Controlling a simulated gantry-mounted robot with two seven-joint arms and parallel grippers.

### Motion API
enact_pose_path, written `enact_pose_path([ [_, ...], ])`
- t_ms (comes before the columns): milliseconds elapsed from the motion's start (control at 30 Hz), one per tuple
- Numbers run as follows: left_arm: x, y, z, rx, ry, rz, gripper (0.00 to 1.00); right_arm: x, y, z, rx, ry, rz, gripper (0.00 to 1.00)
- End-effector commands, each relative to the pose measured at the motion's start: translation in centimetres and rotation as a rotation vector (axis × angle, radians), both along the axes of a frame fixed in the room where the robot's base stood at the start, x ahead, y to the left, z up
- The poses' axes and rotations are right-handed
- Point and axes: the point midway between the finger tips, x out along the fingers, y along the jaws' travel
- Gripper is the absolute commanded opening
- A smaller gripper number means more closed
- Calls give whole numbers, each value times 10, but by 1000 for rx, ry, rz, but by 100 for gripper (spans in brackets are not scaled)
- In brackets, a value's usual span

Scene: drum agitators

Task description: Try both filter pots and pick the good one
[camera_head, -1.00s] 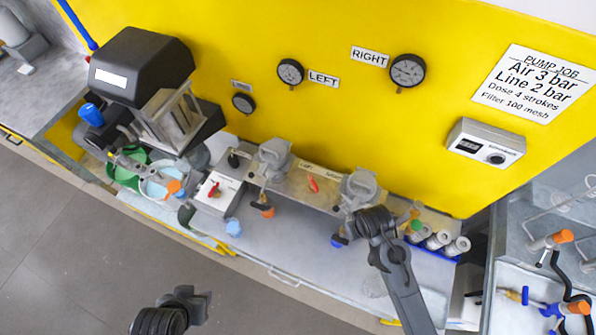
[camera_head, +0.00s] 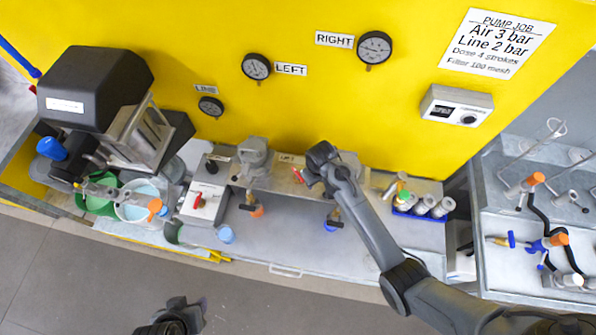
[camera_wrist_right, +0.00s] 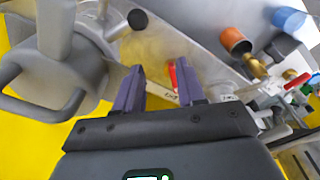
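Two grey filter pots stand on the metal bench against the yellow wall. The left pot (camera_head: 253,158) has an orange-capped outlet (camera_head: 256,211) below it. The right pot (camera_head: 352,165) is mostly hidden behind my right arm and has a blue-capped outlet (camera_head: 331,226). A red lever (camera_head: 297,175) sits between the pots. My right gripper (camera_head: 312,168) is over it. In the right wrist view its purple fingers (camera_wrist_right: 160,88) are apart, with the red lever (camera_wrist_right: 173,75) showing between them; contact is unclear. My left gripper (camera_head: 185,312) hangs low over the floor, away from the bench.
Wall gauges marked LEFT (camera_head: 256,67), RIGHT (camera_head: 374,48) and LINE (camera_head: 210,106) are too small to read. A valve block (camera_head: 203,202) with a red handle and a green bucket (camera_head: 97,204) stand left. A blue tray (camera_head: 421,214) of cylinders is right.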

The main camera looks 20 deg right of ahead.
Motion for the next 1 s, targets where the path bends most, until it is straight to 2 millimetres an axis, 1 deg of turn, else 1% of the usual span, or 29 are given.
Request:
enact_pose_path([
  [33, 0, 0, 0, 1, 0, -1, 43, 14, 3, 3, 1, 7, 3, 39],
  [200, 0, 1, 0, 5, -1, -2, 43, 54, 14, 10, 8, 50, 22, 39],
  [300, 0, 2, 0, 6, -2, -2, 43, 70, 19, 16, 10, 73, 32, 39],
  [400, 1, 2, 0, 6, -2, -2, 43, 80, 23, 20, 12, 88, 39, 39],
  [533, 1, 2, -1, 6, -2, -2, 43, 85, 26, 22, 13, 98, 44, 39],
  [667, 1, 1, -6, 5, -2, -3, 43, 86, 26, 17, 13, 101, 45, 39],
  [867, 1, 0, -22, 1, -2, -1, 43, 86, 26, 2, 13, 101, 45, 39],
  [1000, 1, -1, -39, -3, -3, 2, 43, 86, 26, -14, 12, 101, 45, 39],
])
